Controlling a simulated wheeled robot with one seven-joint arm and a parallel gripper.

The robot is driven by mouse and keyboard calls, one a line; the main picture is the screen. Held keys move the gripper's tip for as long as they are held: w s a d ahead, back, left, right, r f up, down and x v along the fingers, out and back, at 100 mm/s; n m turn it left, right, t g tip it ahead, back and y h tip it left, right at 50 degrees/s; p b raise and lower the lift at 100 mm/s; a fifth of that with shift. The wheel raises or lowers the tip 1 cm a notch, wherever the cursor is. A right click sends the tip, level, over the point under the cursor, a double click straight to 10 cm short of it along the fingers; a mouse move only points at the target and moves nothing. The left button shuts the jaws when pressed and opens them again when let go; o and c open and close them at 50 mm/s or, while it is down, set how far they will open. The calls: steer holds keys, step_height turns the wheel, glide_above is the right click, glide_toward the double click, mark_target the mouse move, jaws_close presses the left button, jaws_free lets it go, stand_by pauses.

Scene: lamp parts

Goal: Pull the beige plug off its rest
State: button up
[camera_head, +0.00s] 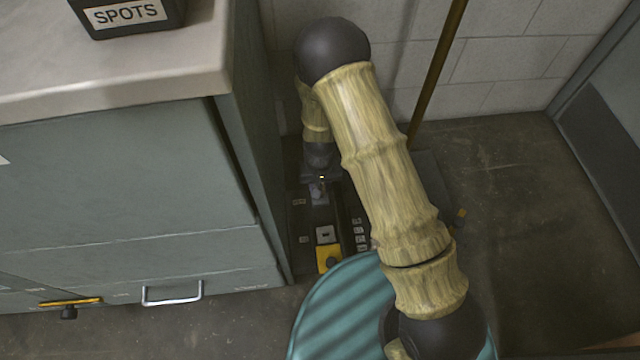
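My gripper (319,193) is small in the view, at the end of my bamboo-like arm. It points down over a dark panel (300,222) low in the gap beside the cabinet. Its fingers are too small and dark to tell whether they are open or shut, or whether they hold anything. I cannot clearly make out the beige plug or its rest; my arm covers part of the panel. A pale grey square piece (325,235) and a yellow block with a dark round part (328,259) sit on the panel nearer to me.
A grey-green cabinet (110,190) with a pale top stands close on the left. A dark box labelled SPOTS (128,18) is on it. A brass-coloured pole (437,70) leans or stands behind my arm. The concrete floor (530,200) at the right is clear.

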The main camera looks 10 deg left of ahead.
step_height(320, 180, up, 4)
steer(key=p, duration=0.4)
stand_by(0.4)
steer(key=shift+s, duration=0.15)
